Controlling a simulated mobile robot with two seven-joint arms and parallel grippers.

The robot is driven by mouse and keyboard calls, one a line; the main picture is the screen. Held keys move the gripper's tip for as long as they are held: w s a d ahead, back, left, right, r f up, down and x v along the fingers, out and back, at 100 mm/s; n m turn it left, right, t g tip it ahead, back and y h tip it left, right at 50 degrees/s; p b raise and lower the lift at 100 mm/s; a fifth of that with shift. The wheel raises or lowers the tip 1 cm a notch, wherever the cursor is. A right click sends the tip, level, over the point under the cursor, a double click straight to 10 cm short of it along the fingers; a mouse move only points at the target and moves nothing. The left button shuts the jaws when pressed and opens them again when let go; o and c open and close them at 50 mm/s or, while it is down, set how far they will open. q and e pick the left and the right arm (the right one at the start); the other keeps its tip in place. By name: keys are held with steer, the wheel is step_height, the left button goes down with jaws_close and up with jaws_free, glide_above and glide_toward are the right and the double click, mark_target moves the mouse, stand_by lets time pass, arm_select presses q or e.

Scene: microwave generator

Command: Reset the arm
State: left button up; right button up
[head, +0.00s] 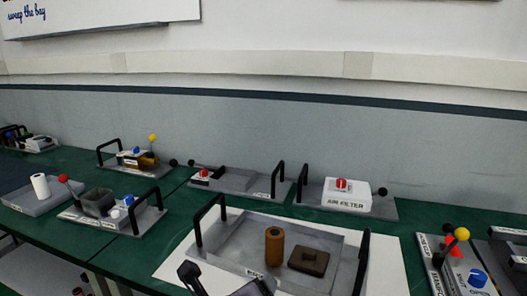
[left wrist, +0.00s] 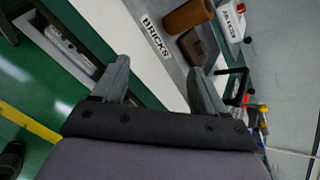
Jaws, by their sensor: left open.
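My left gripper shows at the bottom edge of the head view (head: 226,284), partly cut off, in front of the grey tray. In the left wrist view its two grey fingers (left wrist: 162,80) stand well apart with nothing between them. The BRICKS label, a brown cylinder (left wrist: 188,16) and a dark brown block (left wrist: 199,46) lie beyond the fingertips, apart from them. My right gripper is in neither view.
A grey tray (head: 222,249) with black handles holds the cylinder (head: 274,246) and block (head: 309,261) on a white board (head: 389,264). Behind are an AIR FILTER box (head: 346,199) and several trays on the green table (head: 182,210). A lever panel (head: 437,262) stands right.

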arm_select(q)
steer(key=s+a+f+n+g+y, duration=0.1)
steer(key=s+a+f+n+g, duration=0.3)
steer(key=s+a+f+n, duration=0.8)
steer(key=s+a+f+n+g+y, duration=0.25)
steer(key=s+a+n, duration=0.7)
steer(key=n, duration=0.65)
steer(key=w+d+f+t+h, duration=0.3)
steer(key=w+f+t, duration=0.2)
steer(key=f, duration=0.5)
steer(key=shift+d+t, duration=0.25)
steer(key=shift+t, duration=0.3)
